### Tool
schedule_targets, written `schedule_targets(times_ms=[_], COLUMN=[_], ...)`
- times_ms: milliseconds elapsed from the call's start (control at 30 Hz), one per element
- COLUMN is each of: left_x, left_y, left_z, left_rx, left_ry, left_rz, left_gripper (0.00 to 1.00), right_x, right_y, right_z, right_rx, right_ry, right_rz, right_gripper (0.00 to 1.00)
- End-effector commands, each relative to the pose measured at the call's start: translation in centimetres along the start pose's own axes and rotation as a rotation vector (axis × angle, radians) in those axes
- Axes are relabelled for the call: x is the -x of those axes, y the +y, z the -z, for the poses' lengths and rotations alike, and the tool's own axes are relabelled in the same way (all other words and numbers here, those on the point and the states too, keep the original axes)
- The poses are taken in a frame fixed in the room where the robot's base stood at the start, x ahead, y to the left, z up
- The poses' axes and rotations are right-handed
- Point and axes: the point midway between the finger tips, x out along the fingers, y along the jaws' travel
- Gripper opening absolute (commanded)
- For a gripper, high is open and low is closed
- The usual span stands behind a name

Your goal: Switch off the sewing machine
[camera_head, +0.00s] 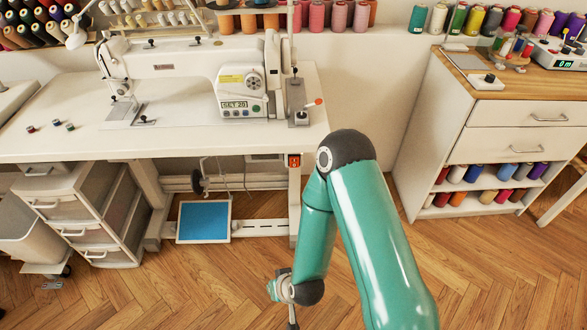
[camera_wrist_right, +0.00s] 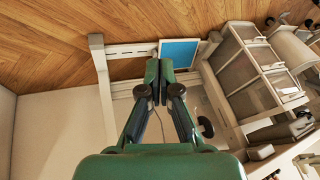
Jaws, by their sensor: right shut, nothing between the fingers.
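The white sewing machine (camera_head: 190,75) stands on its white table (camera_head: 75,105) at the upper left of the head view. Its panel (camera_head: 240,107) reads "SET 20". A small orange-red switch box (camera_head: 294,161) sits under the table's right end; its on or off position is too small to tell. My right gripper (camera_wrist_right: 159,80) is shut and empty, pointing toward the table's underside in the wrist view. In the head view it hangs low, apart from the switch box, partly hidden by my wrist.
A blue pedal (camera_head: 204,221) lies under the table, also seen in the wrist view (camera_wrist_right: 179,53). A drawer unit (camera_head: 85,210) stands left, a white cabinet (camera_head: 480,130) with thread spools right. Open wooden floor (camera_head: 180,290) lies in front.

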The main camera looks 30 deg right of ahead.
Motion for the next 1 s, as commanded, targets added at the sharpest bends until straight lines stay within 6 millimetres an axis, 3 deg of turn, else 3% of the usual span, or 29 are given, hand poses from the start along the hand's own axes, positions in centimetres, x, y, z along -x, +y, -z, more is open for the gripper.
schedule_targets(times_ms=[33,200,300,400,600,1000], left_x=[0.7,1.8,2.3,2.6,2.8,2.6], left_y=[0.3,0.7,0.8,0.9,1.0,0.9], left_z=[0.0,0.0,0.0,0.0,0.0,0.0], left_rx=[0.0,0.0,0.0,0.0,0.0,0.0], left_ry=[0.0,0.0,0.0,0.0,0.0,0.0], left_rz=[0.0,0.0,0.0,0.0,0.0,0.0], left_gripper=[0.4,0.4,0.4,0.4,0.4,0.4], right_x=[0.9,5.2,8.6,11.7,14.7,14.8], right_y=[0.3,2.5,3.6,4.2,4.5,4.6], right_z=[2.7,11.1,14.6,16.8,18.5,18.6], right_rx=[-0.007,-0.012,0.004,0.024,0.049,0.049], right_ry=[0.115,0.515,0.712,0.86,0.996,1.006], right_rz=[-0.033,-0.177,-0.261,-0.329,-0.394,-0.397], right_gripper=[0.0,0.0,0.0,0.0,0.0,0.0])
